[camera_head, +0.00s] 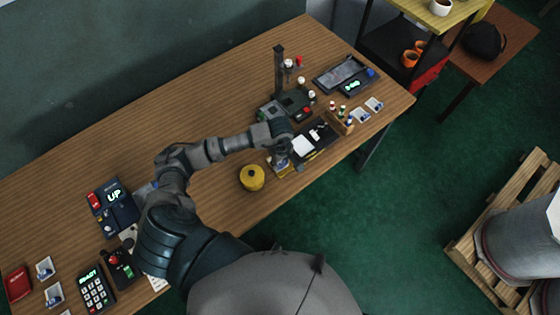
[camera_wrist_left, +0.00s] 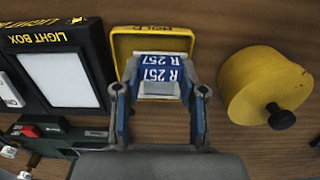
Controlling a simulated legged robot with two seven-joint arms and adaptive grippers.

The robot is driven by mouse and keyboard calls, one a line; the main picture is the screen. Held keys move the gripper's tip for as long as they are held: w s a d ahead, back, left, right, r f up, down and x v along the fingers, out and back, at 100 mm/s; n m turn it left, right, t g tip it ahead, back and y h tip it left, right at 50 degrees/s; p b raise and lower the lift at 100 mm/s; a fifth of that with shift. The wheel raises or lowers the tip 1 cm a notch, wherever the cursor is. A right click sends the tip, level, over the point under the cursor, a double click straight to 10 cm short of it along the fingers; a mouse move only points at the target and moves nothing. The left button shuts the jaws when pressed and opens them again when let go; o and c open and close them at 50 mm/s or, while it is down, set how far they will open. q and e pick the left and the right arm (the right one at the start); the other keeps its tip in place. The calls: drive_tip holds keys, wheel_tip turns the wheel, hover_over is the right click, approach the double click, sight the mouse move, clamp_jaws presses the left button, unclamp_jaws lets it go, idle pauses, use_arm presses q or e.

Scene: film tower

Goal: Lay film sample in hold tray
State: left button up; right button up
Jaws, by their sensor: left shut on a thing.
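My left gripper (camera_head: 283,160) reaches over the table near its front edge. In the left wrist view, my left gripper (camera_wrist_left: 160,100) is shut on the film sample (camera_wrist_left: 157,72), a blue and white piece marked "R 257". The sample shows in front of the yellow hold tray (camera_wrist_left: 122,44), with "HOLD" on its far rim. The sample overlaps the tray's inside in this view; I cannot tell whether it touches the tray floor. In the head view the gripper largely hides sample and tray. My right gripper is not in view.
A black light box (camera_head: 318,134) with a white panel, also in the left wrist view (camera_wrist_left: 60,78), stands beside the tray. A yellow round pot with a black knob (camera_head: 252,178) stands on the other side. Several small bottles, cards and devices stand further right. Bare wood lies left of the pot.

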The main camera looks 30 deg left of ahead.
use_arm(q)
drive_tip(key=o, duration=1.3)
drive_tip(key=shift+s+f, duration=0.1)
drive_tip(key=shift+f, duration=0.15)
drive_tip(key=shift+r, duration=0.15)
drive_tip(key=o, duration=0.6)
drive_tip(key=shift+r+p, duration=2.05)
drive_tip(key=shift+r, duration=1.55)
drive_tip(key=shift+f, duration=0.1)
